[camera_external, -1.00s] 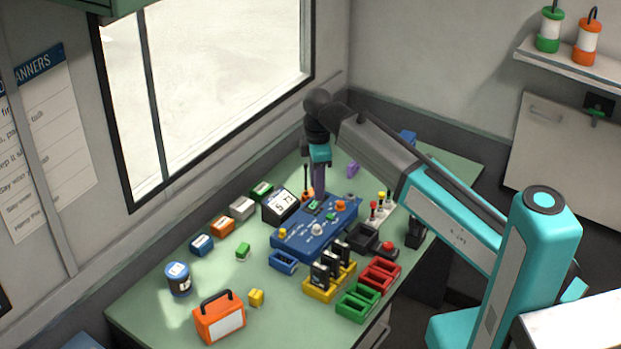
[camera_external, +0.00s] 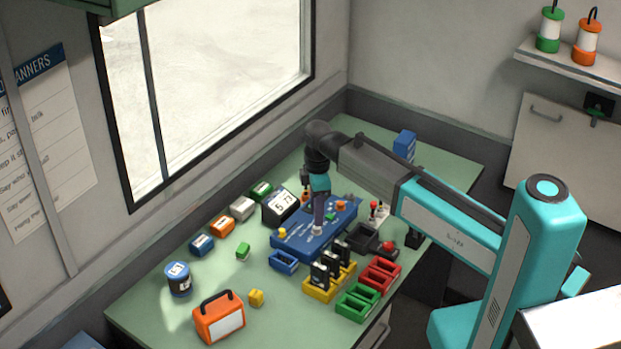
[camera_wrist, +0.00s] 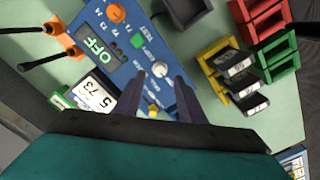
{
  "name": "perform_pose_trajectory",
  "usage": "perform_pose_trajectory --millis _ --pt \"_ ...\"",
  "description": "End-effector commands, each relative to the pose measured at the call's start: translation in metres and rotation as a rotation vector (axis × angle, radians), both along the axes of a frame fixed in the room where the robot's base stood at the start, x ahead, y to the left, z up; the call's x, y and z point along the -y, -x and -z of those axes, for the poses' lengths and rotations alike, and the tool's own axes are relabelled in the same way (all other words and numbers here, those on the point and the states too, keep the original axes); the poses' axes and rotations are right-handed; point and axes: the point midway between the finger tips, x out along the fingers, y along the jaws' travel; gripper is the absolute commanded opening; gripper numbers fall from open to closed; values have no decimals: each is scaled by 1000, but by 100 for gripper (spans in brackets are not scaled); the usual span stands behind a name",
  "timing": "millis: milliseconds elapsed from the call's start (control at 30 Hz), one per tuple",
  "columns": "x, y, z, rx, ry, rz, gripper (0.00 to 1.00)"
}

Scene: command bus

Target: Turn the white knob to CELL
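The white knob (camera_external: 317,230) is on the top of the blue console (camera_external: 345,217). In the wrist view the white knob (camera_wrist: 160,69) shows between and just beyond my two fingertips. My gripper (camera_external: 318,222) points down at the knob from above. In the wrist view my gripper (camera_wrist: 160,82) is open, with one finger on each side of the knob. I cannot tell whether the fingers touch it. The console's display (camera_wrist: 93,46) reads OFF in green. The labels around the knob are too small to read, so I cannot tell its setting.
The console also has an orange knob (camera_wrist: 116,12), a green button (camera_wrist: 137,41) and a yellow knob (camera_external: 282,232). A yellow rack (camera_external: 328,290) with black modules stands in front. Red (camera_external: 380,275) and green (camera_external: 358,303) racks stand beside it.

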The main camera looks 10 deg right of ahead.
Motion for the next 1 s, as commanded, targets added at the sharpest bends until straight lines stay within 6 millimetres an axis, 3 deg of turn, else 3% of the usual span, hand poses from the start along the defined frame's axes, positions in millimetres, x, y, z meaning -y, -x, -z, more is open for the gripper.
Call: perform_pose_trajectory --millis 433,867,1000 --pt "0 0 38 -1 0 0 36" --pt "0 0 44 0 0 0 36" --pt "0 0 44 0 0 0 18"
